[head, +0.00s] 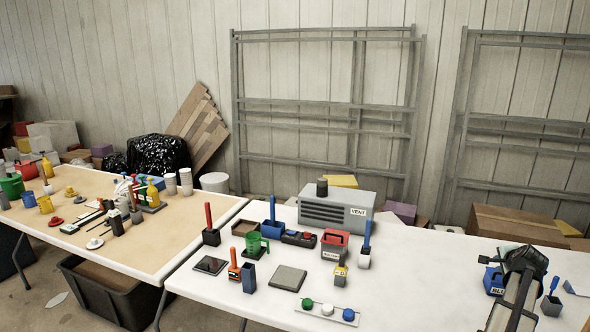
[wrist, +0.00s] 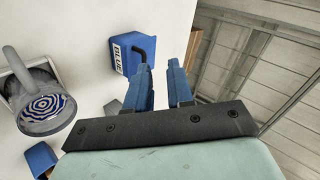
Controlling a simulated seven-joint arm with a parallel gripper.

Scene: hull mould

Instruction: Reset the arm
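My gripper (wrist: 160,78) shows in the wrist view with its two blue fingers apart and nothing between them. A blue container labelled BLUE (wrist: 124,57) stands just beyond the fingertips, with a dark bent piece beside it; I cannot tell whether a finger touches it. In the head view my arm is over the right end of the white table (head: 420,270), and the blue container (head: 493,281) is just left of it. My fingertips cannot be made out in the head view.
The wrist view shows a grey round vessel with a blue and white pattern (wrist: 45,103) at left. In the head view, a grey VENT box (head: 336,212), a green mug (head: 254,244) and a button strip (head: 327,311) stand left. The white table's middle is mostly clear.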

